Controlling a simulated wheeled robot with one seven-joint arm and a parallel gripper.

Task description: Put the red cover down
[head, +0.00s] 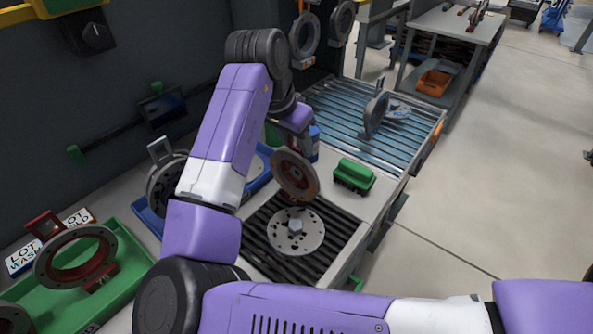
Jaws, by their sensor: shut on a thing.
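The red cover (296,176), a round disc with a dull red-brown face and holes, hangs tilted on edge below my wrist. My gripper (300,152) is shut on its upper edge; the fingertips are mostly hidden behind the cover and the wrist.
A green block (354,176) sits right of the cover. A roller conveyor (345,100) lies behind, bearing grey parts. A green tray (125,262) with a red ring (75,258) is at lower left. A blue tray (150,222) is partly behind my arm. Grey rings (304,35) hang above.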

